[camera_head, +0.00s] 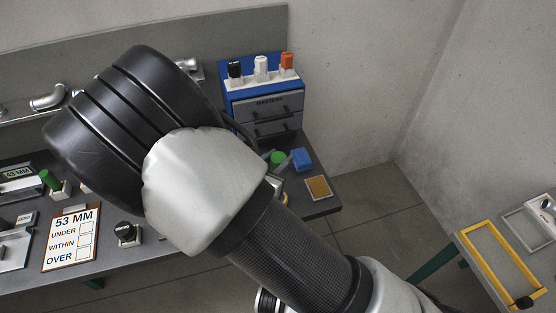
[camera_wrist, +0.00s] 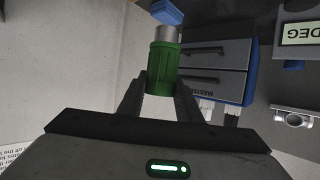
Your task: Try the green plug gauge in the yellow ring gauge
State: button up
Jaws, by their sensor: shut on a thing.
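My gripper (camera_wrist: 160,90) is shut on the green plug gauge (camera_wrist: 162,72) in the wrist view, with a finger on each side of its ribbed green body. Its bare metal end (camera_wrist: 165,34) points away from the gripper. A blue block (camera_wrist: 168,12) shows just past that end. In the head view my arm hides the gripper; a green round piece (camera_head: 278,158), seemingly the held plug, shows beside the blue block (camera_head: 300,158). I cannot make out the yellow ring gauge for sure in either view; only a small yellowish bit shows beside my arm.
The blue drawer cabinet (camera_head: 262,105) with black, white and orange-topped pieces stands behind. A brown pad (camera_head: 318,187) lies at the bench's right end. A 53 MM card (camera_head: 70,240), a black knob (camera_head: 126,232) and another green-handled piece (camera_head: 48,180) are left. A yellow frame (camera_head: 492,262) is lower right.

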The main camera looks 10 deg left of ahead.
jog(key=shift+r+p, duration=0.55)
jog(key=shift+r, duration=2.7)
